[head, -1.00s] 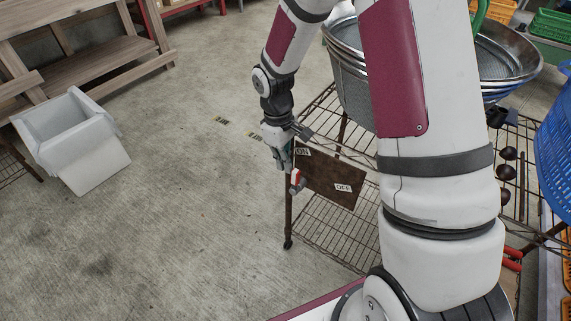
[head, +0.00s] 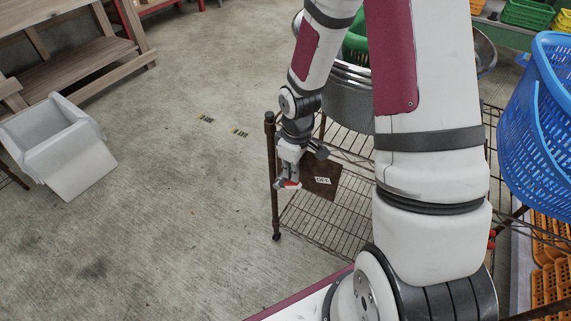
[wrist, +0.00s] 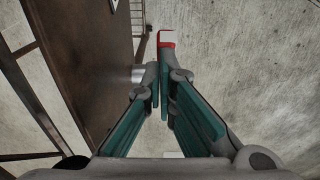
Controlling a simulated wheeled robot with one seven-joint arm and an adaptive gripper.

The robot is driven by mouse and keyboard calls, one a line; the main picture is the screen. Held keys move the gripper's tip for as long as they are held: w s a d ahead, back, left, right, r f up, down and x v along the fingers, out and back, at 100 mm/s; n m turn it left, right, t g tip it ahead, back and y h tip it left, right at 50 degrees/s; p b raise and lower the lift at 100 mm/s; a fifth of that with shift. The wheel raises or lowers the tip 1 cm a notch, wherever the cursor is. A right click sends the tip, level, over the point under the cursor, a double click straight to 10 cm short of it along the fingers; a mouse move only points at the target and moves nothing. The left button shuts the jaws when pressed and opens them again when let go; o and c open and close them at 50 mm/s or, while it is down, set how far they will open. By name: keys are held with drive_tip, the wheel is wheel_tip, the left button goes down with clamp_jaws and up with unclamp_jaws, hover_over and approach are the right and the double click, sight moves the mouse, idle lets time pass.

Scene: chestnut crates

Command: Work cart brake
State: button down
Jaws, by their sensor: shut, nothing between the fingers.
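The cart (head: 275,170) is a brown-posted wire-shelf cart in the head view. A dark brown panel (head: 320,192) on its side carries a white OFF label (head: 322,181). The brake lever (head: 292,185) has a red and white end, partly hidden by my gripper in the head view. In the wrist view the lever's end (wrist: 167,39) shows just beyond my fingertips, beside the brown panel (wrist: 85,60). My gripper (head: 284,184) is shut and empty at the lever. In the wrist view its fingertips (wrist: 160,78) meet close to the lever; I cannot tell whether they touch it.
Metal tubs (head: 349,100) stand on the cart. A blue basket (head: 550,130) and orange crates (head: 550,245) are at the right. A white bin (head: 68,150) and a wooden rack (head: 75,45) are at the left. The concrete floor between is clear.

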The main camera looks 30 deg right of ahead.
drive_tip(key=shift+s+d+f, duration=0.5)
drive_tip(key=shift+s+f, duration=0.1)
drive_tip(key=shift+s, duration=0.15)
drive_tip(key=shift+s+d+f, duration=0.1)
wheel_tip(320, 180, up, 12)
drive_tip(key=shift+s, duration=0.2)
idle(0.6)
drive_tip(key=shift+d, duration=0.1)
idle(0.3)
